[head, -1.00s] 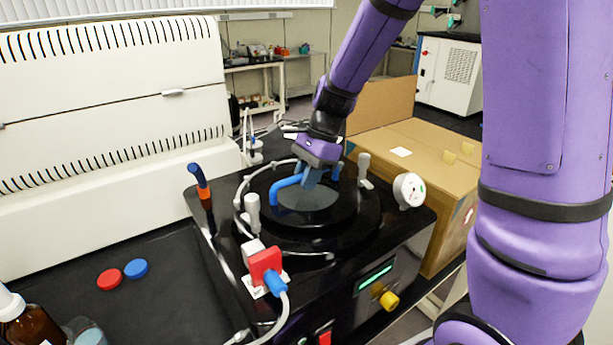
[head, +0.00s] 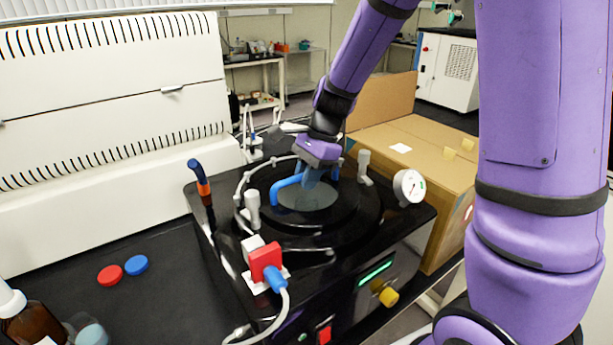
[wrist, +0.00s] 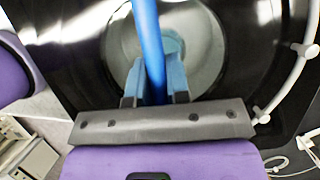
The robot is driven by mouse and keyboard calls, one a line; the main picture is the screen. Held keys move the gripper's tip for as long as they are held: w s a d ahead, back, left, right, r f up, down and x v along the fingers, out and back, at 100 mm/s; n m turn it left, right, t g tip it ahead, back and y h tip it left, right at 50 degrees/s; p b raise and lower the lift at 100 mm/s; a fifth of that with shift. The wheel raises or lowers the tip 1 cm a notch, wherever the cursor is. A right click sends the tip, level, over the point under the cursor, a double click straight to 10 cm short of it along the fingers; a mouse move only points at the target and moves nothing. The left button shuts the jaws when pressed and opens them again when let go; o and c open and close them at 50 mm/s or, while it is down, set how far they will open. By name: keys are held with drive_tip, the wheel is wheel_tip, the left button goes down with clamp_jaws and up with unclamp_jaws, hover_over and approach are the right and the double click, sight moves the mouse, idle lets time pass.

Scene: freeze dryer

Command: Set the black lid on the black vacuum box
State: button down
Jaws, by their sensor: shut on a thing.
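The black lid (head: 345,207) is a round disc with a clear window (head: 308,197) in its middle and a blue handle (head: 287,181). My gripper (head: 312,178) is shut on the blue handle. In the wrist view the handle (wrist: 148,40) runs between my fingers (wrist: 153,92), with the window behind it. The lid is over the round top of the black vacuum box (head: 225,235) and looks level. I cannot tell whether it touches the box, because the black surfaces blend together.
White knobs (head: 252,210) and a pale ring tube surround the lid. A gauge (head: 408,187) and a red valve block (head: 265,260) stand on the box. A cardboard box (head: 425,150) is to the right. Red and blue caps (head: 136,264) lie on the bench at left.

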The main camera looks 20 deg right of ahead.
drive_tip(key=c, duration=1)
unclamp_jaws()
drive_tip(key=shift+r, duration=0.1)
drive_tip(key=v, duration=1)
drive_tip(key=shift+d+r, duration=0.15)
drive_tip(key=shift+r, duration=0.15)
